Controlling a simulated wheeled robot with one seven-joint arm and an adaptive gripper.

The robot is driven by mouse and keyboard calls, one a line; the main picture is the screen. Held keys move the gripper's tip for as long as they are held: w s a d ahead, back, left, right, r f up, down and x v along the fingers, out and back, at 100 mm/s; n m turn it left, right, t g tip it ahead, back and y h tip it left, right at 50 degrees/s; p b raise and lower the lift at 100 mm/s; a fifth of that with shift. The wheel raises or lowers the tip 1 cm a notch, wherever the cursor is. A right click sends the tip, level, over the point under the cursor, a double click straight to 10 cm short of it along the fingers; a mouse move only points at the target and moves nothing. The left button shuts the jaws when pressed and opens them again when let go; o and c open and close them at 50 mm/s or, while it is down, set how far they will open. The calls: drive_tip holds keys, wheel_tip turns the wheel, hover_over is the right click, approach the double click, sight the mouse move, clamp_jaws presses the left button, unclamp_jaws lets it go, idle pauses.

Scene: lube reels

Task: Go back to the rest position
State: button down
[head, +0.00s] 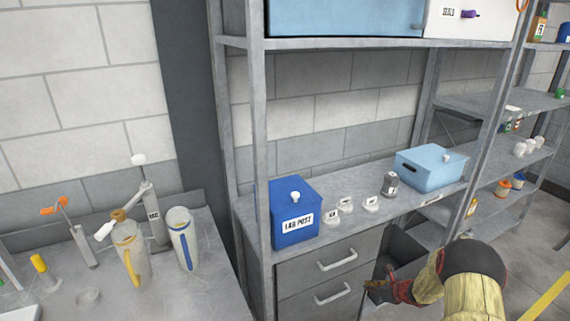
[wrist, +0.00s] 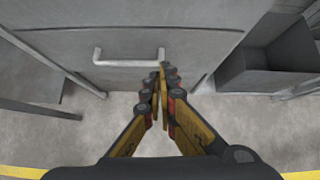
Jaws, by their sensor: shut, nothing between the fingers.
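My gripper (head: 376,284) is at the lower right of the head view, in front of the grey drawer unit and beside an open dark drawer or bin. In the wrist view my gripper (wrist: 162,72) points at the drawer unit, its two fingers meeting at the tips with nothing between them. The fingertips appear just below and to the right of a drawer handle (wrist: 128,61). I cannot tell whether they touch the drawer front.
A shelf (head: 345,212) holds a blue LAB POST box (head: 295,228), small white jars, a grey container (head: 390,184) and a light blue bin (head: 432,168). The open dark bin (wrist: 262,75) stands to the right. A bench with jugs (head: 183,240) is at left. Floor shows below my gripper.

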drive_tip(key=s+a+r+n+g+y, duration=0.3)
drive_tip(key=s+a+r+n+g, duration=0.3)
drive_tip(key=s+a+n, duration=0.7)
drive_tip(key=s+a+r+n+t+h, duration=0.1)
drive_tip(key=s+a+r+n+h, duration=0.2)
drive_tip(key=s+r+n, duration=0.6)
drive_tip(key=s+a+r+n+t+h, duration=0.2)
drive_tip(key=s+a+r+n, duration=0.3)
drive_tip(key=s+r, duration=1.4)
wheel_tip(320, 180, up, 7)
drive_tip(key=n+h, duration=0.1)
drive_tip(key=n, duration=0.3)
drive_tip(key=shift+s+a, duration=0.2)
